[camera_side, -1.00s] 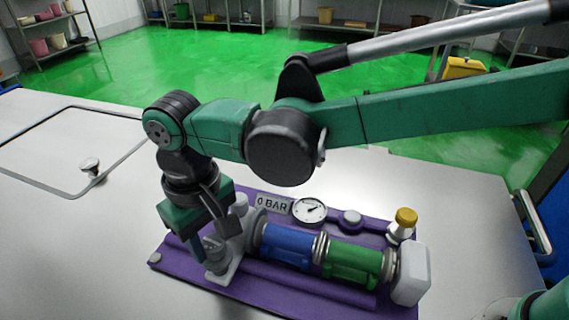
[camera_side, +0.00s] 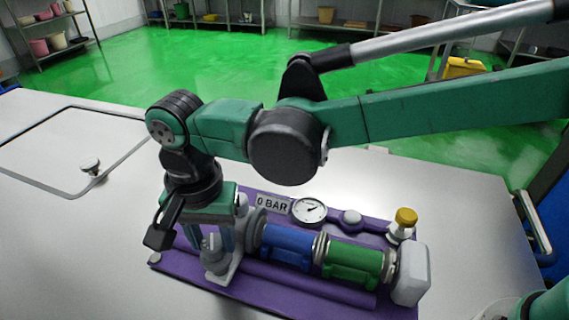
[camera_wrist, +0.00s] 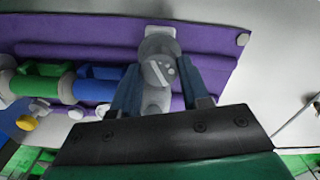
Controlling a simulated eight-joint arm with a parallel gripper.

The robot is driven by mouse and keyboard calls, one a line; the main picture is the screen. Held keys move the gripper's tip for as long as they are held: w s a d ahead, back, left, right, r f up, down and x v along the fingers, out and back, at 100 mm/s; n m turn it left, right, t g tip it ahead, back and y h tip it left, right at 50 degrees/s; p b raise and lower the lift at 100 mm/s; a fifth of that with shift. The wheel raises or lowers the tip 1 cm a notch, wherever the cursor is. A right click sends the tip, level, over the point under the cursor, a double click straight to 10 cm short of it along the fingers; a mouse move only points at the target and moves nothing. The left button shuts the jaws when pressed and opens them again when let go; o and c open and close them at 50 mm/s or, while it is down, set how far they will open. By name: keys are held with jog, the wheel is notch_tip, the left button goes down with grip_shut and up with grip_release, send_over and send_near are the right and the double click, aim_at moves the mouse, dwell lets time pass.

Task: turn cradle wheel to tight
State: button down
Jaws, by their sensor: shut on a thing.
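The cradle stands on a purple base, with a blue pipe piece (camera_side: 286,246) and a green pipe piece (camera_side: 353,266) lying in line. The grey cradle wheel (camera_side: 212,243) is at the left end; it shows in the wrist view (camera_wrist: 158,72) with pale marks on its face. My gripper (camera_side: 214,240) points down over the wheel. In the wrist view its two blue-grey fingers (camera_wrist: 158,88) are on either side of the wheel and shut on it. My gripper partly hides the wheel in the side view.
The purple base (camera_side: 270,292) lies on a pale metal table (camera_side: 90,240). A round gauge (camera_side: 309,210) and a "0 BAR" plate (camera_side: 273,205) sit behind the pipes. A yellow-capped fitting (camera_side: 405,219) and white end block (camera_side: 411,275) are at the right. The table's left is mostly clear.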

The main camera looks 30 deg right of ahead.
aim_at(214, 240)
jog(key=m, duration=0.5)
jog(key=shift+m, duration=0.4)
dwell(0.4)
jog(key=shift+c, duration=2.1)
grip_release()
jog(key=shift+r, duration=2.85)
jog(key=shift+d, duration=0.1)
